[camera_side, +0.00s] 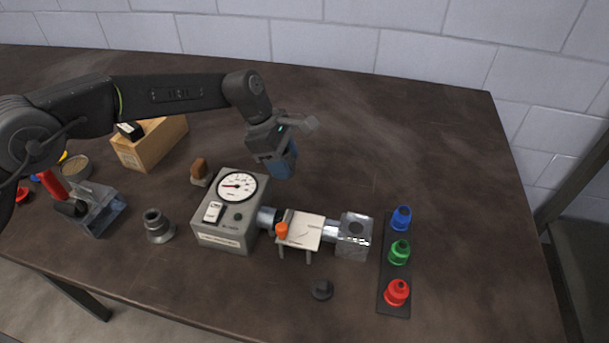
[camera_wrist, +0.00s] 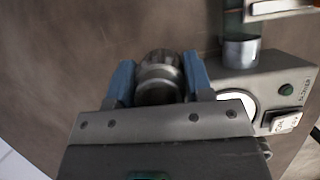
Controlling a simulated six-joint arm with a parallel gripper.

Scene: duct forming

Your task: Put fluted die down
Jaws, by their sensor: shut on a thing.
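My gripper (camera_side: 283,170) hangs above the table, behind and to the right of the grey gauge box, with its blue fingers pointing down. In the wrist view, my gripper (camera_wrist: 158,72) is shut on a ridged, round metal piece, which looks like the fluted die (camera_wrist: 160,77). It sits between the two blue fingers, with its ribbed end showing. In the side view the die is hidden by the fingers. I cannot tell exactly how high it is above the table.
The gauge box (camera_side: 228,232) joins a duct with a small white stand (camera_side: 306,233) and a clear block (camera_side: 354,238). A dark rack (camera_side: 397,274) holds blue, green and red pieces. The table's back right is bare.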

